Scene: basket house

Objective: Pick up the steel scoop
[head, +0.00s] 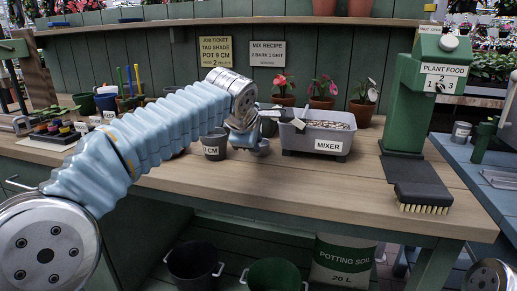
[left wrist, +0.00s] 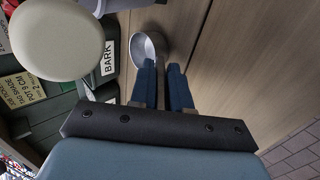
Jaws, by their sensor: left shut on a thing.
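My left gripper (left wrist: 162,66) is shut on the steel scoop (left wrist: 147,50). The scoop's shiny, rounded bowl shows just beyond the fingertips in the left wrist view; its handle is largely hidden at the fingers. In the head view my left gripper (head: 284,112) reaches over the bench from the left, at the left end of the grey mixer tub (head: 318,142). A small pale metallic piece, apparently the scoop (head: 298,123), shows against the tub's rim. I cannot tell whether it touches the tub. My right gripper is not in view.
A dark labelled pot (head: 214,146) stands left of the mixer. Potted flowers (head: 322,103) stand behind it. A green plant food dispenser (head: 408,105) and a black brush (head: 423,197) are on the right. The front wooden bench top (head: 300,185) is clear.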

